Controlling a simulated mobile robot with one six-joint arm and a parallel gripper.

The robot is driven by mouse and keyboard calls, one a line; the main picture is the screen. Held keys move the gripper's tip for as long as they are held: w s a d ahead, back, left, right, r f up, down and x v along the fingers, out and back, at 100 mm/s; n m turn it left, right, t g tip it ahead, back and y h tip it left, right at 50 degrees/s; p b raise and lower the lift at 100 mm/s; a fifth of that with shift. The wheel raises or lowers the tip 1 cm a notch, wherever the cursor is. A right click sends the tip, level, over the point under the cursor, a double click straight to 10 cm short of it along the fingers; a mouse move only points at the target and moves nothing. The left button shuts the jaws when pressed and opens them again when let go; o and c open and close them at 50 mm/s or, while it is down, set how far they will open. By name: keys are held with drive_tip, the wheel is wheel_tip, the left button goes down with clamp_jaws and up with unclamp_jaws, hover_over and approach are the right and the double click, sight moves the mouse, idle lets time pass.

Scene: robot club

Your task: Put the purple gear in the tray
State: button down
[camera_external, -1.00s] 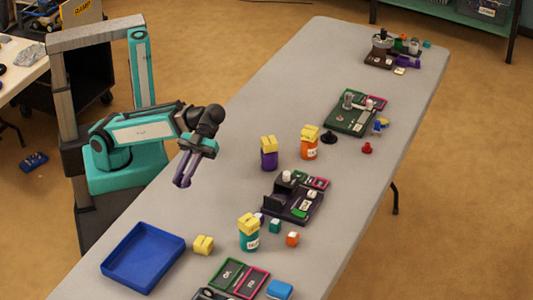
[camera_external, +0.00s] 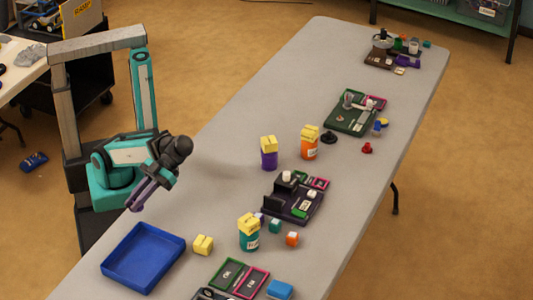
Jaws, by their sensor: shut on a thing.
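The blue tray (camera_external: 143,258) lies empty at the near left end of the grey table. My gripper (camera_external: 136,207) hangs just beyond the tray's far left rim, above and apart from it, near the table's left edge. Its long purple fingers point down and left and are shut. A small purple thing, which I take for the purple gear, is between the fingertips. Its shape is too small to make out against the purple fingers.
A yellow block (camera_external: 203,245) sits right of the tray. A teal jar (camera_external: 249,235) with a yellow top stands farther right. A purple jar (camera_external: 269,155) and an orange jar (camera_external: 309,145) stand mid-table. The table's left middle is clear.

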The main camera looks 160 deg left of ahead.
sight(142, 231)
idle(0.4)
drive_tip(key=shift+w+r+p, duration=0.2)
drive_tip(key=shift+w+p, duration=0.35)
drive_tip(key=shift+p, duration=0.6)
drive_tip(key=w+p, duration=0.1)
drive_tip(key=p, duration=0.2)
drive_tip(key=shift+w+f, duration=0.15)
drive_tip(key=shift+w, duration=0.2)
drive_tip(key=w, duration=0.1)
drive_tip(key=w+b, duration=0.1)
drive_tip(key=shift+w+a+f, duration=0.2)
drive_tip(key=shift+w+f, duration=0.1)
drive_tip(key=shift+w+r+p, duration=0.2)
drive_tip(key=shift+p, duration=0.85)
drive_tip(key=w+p, duration=0.1)
drive_tip(key=p, duration=0.5)
drive_tip(key=shift+w+a, duration=0.15)
drive_tip(key=shift+w, duration=0.05)
drive_tip(key=p, duration=0.6)
drive_tip(key=shift+w, duration=0.35)
drive_tip(key=p, duration=0.3)
drive_tip(key=shift+f+p, duration=0.15)
drive_tip(key=shift+p, duration=0.25)
